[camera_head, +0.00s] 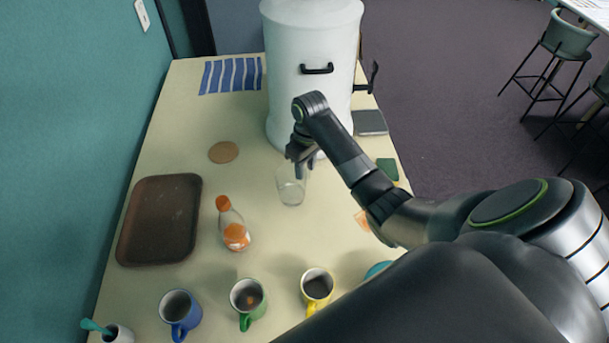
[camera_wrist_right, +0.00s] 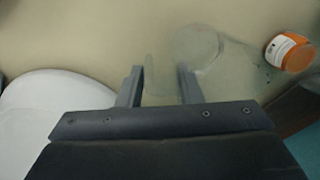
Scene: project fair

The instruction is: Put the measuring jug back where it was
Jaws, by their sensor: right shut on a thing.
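The measuring jug (camera_head: 291,189) is a clear, see-through vessel near the middle of the table, in front of the big white urn. My right gripper (camera_head: 301,163) is at its upper right side in the head view. In the right wrist view, the jug (camera_wrist_right: 197,50) shows faintly, with a part of it between the two fingers of my right gripper (camera_wrist_right: 160,85). The right gripper is shut on the jug. I cannot tell whether the jug's base touches the table. My left gripper is not in view.
The white urn (camera_head: 312,45) stands close behind the jug. A bottle with an orange cap (camera_head: 232,226) is to its left, with a brown tray (camera_head: 160,220) beyond. Blue (camera_head: 180,312), green (camera_head: 248,298) and yellow (camera_head: 317,288) mugs stand in front. A round coaster (camera_head: 223,152) lies back left, with bare table around it.

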